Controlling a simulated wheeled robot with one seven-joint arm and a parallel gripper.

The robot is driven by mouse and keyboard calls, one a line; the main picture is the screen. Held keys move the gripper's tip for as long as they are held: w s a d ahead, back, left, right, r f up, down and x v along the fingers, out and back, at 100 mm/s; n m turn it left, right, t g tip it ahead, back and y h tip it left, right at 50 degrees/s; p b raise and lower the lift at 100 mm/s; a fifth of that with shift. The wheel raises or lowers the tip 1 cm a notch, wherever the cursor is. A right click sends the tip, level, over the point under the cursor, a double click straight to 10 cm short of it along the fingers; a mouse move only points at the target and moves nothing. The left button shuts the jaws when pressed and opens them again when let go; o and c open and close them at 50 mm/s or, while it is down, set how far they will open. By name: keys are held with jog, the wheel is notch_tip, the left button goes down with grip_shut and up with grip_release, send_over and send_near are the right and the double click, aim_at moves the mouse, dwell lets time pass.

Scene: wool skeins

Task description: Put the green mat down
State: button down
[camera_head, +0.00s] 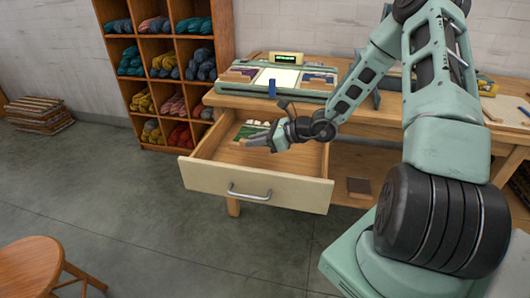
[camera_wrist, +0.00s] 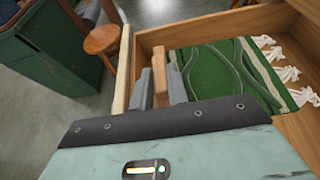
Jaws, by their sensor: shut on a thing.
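The green mat (camera_wrist: 218,72), with darker wavy lines and white tassels along its right end, lies spread in the open drawer in the wrist view. In the head view a small part of the mat (camera_head: 247,132) shows inside the drawer, left of my gripper (camera_head: 275,137). My gripper also shows in the wrist view (camera_wrist: 161,84). It is low in the drawer, at the mat's left edge. Its grey fingers are shut with a narrow brown piece between them, which seems to belong to the mat's edge. The fingers partly hide that edge.
The drawer (camera_head: 215,176) is pulled out from the wooden bench (camera_head: 222,99), its pale front facing the room. A yarn shelf (camera_head: 145,21) stands behind left. A stool (camera_head: 28,265) is at front left. The floor before the drawer is clear.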

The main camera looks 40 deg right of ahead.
jog(key=shift+w+f, duration=0.15)
jog(key=shift+f, duration=0.45)
notch_tip(320, 180, down, 10)
jog(key=shift+r+b, duration=0.2)
jog(key=shift+b, duration=0.4)
jog(key=shift+f, duration=0.1)
jog(key=c, duration=1.4)
grip_release()
jog(key=shift+c, duration=0.2)
jog(key=shift+o, duration=0.4)
jog(key=v, duration=0.7)
jog(key=shift+d, duration=0.2)
